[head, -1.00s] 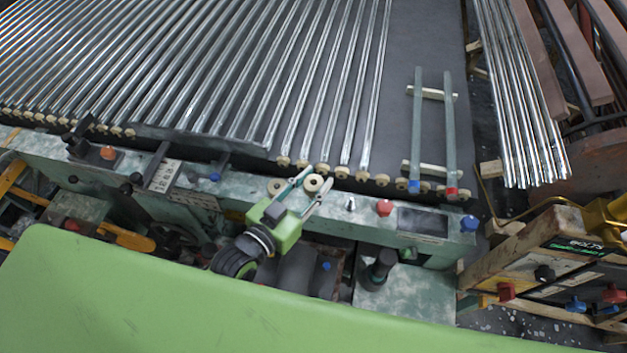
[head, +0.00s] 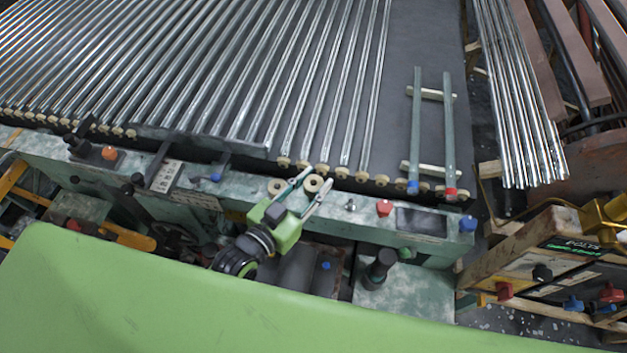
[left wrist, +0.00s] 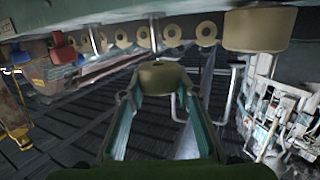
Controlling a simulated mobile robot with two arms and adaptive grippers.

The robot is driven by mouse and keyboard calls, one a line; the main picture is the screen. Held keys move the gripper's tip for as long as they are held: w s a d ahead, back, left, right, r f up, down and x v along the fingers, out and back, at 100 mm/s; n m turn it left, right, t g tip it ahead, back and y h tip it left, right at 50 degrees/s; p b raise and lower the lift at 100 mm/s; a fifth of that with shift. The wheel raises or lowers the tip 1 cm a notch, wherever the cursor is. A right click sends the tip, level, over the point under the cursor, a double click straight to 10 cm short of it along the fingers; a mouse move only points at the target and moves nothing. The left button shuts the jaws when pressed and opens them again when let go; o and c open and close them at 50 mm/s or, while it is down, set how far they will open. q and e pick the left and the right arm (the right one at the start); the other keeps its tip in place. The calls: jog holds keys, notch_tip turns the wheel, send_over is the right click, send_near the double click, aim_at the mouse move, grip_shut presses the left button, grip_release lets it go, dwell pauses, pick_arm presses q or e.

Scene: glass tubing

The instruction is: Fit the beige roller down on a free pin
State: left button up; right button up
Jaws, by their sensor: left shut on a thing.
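My left gripper (head: 319,177) is shut on a beige roller (head: 314,184), a short ring with a dark hole in its middle. In the left wrist view, the roller (left wrist: 161,75) sits between the two fingertips. A second beige roller (head: 275,187) is on the green rail just left of the gripper; a large roller shows at upper right in the wrist view (left wrist: 258,29). A small silver pin (head: 351,205) stands bare on the rail, right of the held roller. I cannot tell how high the held roller is above the rail. My right gripper is out of view.
Long glass tubes (head: 290,90) lie behind the rail, with a row of small beige rollers at their near ends. A red knob (head: 384,208) and a dark panel (head: 421,221) are right of the pin.

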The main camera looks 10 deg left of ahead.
aim_at(313, 194)
pick_arm(q)
jog(key=shift+f+b, duration=0.35)
jog(key=shift+f, duration=0.1)
dwell(0.3)
jog(key=shift+f+b, duration=1.25)
jog(key=shift+f, duration=0.65)
jog(key=o, duration=1.1)
jog(key=shift+o, duration=0.2)
jog(key=v, duration=1.2)
jog(key=shift+a, duration=0.1)
jog(key=shift+f, duration=0.1)
